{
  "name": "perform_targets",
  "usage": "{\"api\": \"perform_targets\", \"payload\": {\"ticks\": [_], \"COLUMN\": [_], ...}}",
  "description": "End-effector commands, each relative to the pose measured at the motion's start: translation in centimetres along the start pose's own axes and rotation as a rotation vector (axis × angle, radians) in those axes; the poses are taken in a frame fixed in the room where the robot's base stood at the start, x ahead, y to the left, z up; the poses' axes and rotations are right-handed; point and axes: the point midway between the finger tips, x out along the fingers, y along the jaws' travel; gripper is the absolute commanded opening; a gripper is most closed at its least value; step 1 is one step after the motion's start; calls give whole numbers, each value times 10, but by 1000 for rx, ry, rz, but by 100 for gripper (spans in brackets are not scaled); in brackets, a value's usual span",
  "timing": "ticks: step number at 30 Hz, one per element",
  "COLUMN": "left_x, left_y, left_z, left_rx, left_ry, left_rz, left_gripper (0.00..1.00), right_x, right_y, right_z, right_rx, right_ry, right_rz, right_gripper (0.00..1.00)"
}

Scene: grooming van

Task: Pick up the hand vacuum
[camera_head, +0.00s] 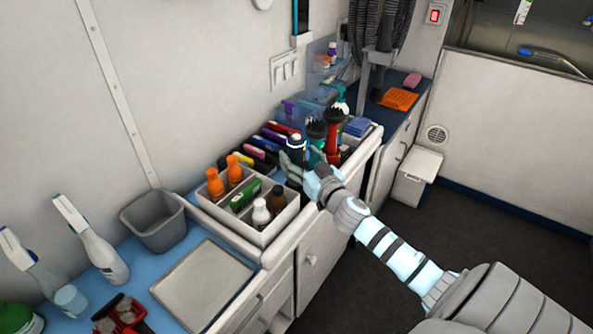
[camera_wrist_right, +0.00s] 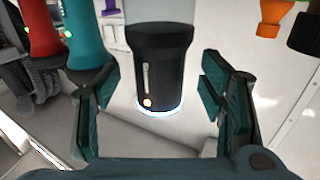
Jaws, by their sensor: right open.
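A black cylinder with a glowing pale-blue ring (camera_head: 296,142), which I take to be the hand vacuum, stands in the counter organiser. In the right wrist view the black cylinder (camera_wrist_right: 160,70) shows a small orange light and a slim grey strip. My right gripper (camera_head: 297,160) is open, its dark green fingers on either side of the cylinder in the wrist view (camera_wrist_right: 159,80). A gap shows between the cylinder and each finger. In the head view the gripper hides the cylinder's lower part. My left gripper is out of view.
A red item (camera_head: 333,138) and a teal item (camera_head: 317,136), both black-topped, stand close behind the gripper. Orange bottles (camera_head: 215,184) and a white bottle (camera_head: 261,213) stand in a divided caddy (camera_head: 270,236). A grey bin (camera_head: 154,222) and a tray (camera_head: 202,283) lie left.

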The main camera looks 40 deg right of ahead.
Motion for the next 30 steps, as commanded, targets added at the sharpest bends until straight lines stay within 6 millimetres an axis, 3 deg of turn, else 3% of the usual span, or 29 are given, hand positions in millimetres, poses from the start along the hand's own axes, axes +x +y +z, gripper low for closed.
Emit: {"api": "perform_targets", "payload": {"ticks": [3,10,20,30], "left_x": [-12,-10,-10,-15], "left_y": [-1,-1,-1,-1], "left_z": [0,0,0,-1], "left_rx": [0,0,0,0], "left_ry": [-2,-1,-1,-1], "left_rz": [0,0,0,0], "left_gripper": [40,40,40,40], "right_x": [19,22,22,22], "right_y": [0,0,0,0], "right_z": [-3,0,0,-7], "right_rx": [3,0,0,1], "right_ry": [0,-1,-1,0], "right_rz": [2,-1,0,1], "right_gripper": [64,64,11,11]}}
